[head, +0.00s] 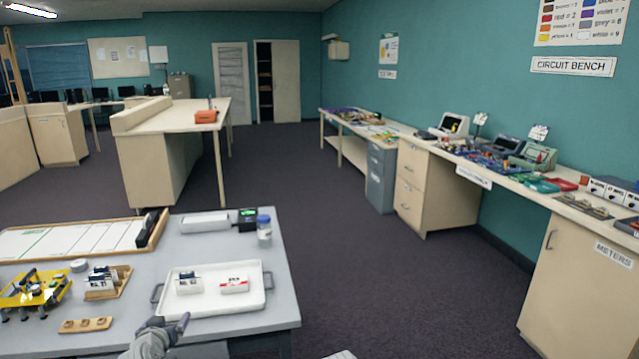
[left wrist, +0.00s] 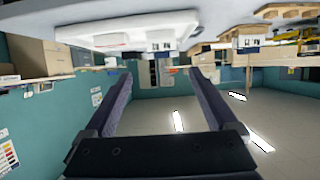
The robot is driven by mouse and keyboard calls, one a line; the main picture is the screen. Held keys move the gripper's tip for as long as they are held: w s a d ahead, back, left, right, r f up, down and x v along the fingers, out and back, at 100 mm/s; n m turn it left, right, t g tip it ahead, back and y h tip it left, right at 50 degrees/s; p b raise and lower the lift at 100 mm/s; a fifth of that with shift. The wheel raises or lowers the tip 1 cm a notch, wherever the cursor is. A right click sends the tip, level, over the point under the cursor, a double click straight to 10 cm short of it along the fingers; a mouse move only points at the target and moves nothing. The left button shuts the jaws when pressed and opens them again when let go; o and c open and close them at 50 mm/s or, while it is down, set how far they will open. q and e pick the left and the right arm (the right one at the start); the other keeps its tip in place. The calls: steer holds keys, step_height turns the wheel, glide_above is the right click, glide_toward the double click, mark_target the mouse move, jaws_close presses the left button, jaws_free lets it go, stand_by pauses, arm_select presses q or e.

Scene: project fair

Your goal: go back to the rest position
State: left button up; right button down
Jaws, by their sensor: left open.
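My left gripper (head: 176,329) shows at the bottom of the head view, at the near edge of the grey table (head: 225,338), just below the white tray (head: 262,309). In the left wrist view its two dark fingers (left wrist: 160,77) are spread apart with nothing between them. The wrist picture is upside down, with the table and tray along its top. My right gripper is not in view.
Open carpet (head: 380,275) lies to the right, before the circuit bench.

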arm_select(q)
steer(key=s+d+f+m+g+h, duration=0.1)
steer(key=s+d+f+m+g, duration=0.2)
steer(key=d, duration=0.6)
steer(key=s+d+f+m+g+h, duration=0.1)
steer(key=s+d+f+g+h, duration=0.25)
steer(key=d, duration=0.55)
steer(key=s+d+f+m+g+y, duration=0.1)
steer(key=s+d+f+g, duration=0.2)
steer(key=s+d+f, duration=0.5)
steer(key=s+d+r+m+g+y, duration=0.1)
steer(key=s+d+g+y, duration=0.1)
steer(key=s+d+g, duration=0.3)
step_height(320, 180, up, 14)
steer(key=t+p, duration=0.1)
steer(key=p, duration=1.3)
steer(key=shift+s+d, duration=0.35)
steer(key=shift+s, duration=0.05)
steer(key=shift+r, duration=0.1)
